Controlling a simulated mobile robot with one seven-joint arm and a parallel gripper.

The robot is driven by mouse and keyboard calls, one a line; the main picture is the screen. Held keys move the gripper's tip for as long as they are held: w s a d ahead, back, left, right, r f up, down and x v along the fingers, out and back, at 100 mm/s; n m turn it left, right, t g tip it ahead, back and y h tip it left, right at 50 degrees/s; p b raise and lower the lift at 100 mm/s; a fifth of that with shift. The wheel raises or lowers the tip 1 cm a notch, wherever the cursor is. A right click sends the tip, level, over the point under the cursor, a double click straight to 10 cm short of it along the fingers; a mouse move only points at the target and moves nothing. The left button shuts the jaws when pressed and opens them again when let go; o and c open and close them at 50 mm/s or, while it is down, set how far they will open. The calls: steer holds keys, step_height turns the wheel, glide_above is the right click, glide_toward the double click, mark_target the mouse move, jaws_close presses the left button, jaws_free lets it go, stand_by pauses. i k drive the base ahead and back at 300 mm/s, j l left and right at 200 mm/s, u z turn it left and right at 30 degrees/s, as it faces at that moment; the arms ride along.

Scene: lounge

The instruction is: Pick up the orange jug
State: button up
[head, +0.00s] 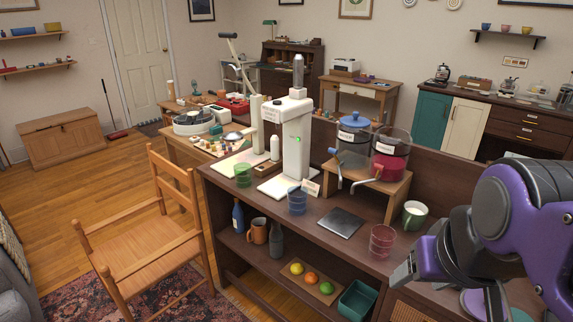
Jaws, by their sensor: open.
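The orange jug (258,231) stands upright on the lower shelf of the dark wooden counter, near its left end. It has a handle on its left side. A blue bottle (238,216) stands just left of it and a grey bottle (276,240) just right of it.
A wooden chair (145,250) stands left of the shelf. A tray of coloured balls (311,279) and a teal bin (357,301) share the lower shelf. Glasses, a white machine (297,140) and drink dispensers (390,150) crowd the counter top (270,208).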

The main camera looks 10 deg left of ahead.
mark_target(259, 230)
steer(key=u, duration=0.7)
steer(key=i+j+z, duration=0.15)
steer(key=z, duration=1.05)
steer(key=i+j+z, duration=0.1)
steer(key=j+z, duration=0.85)
steer(key=j, duration=1.05)
steer(key=k+j+z, duration=0.15)
steer(key=j, duration=0.25)
steer(key=i, duration=0.05)
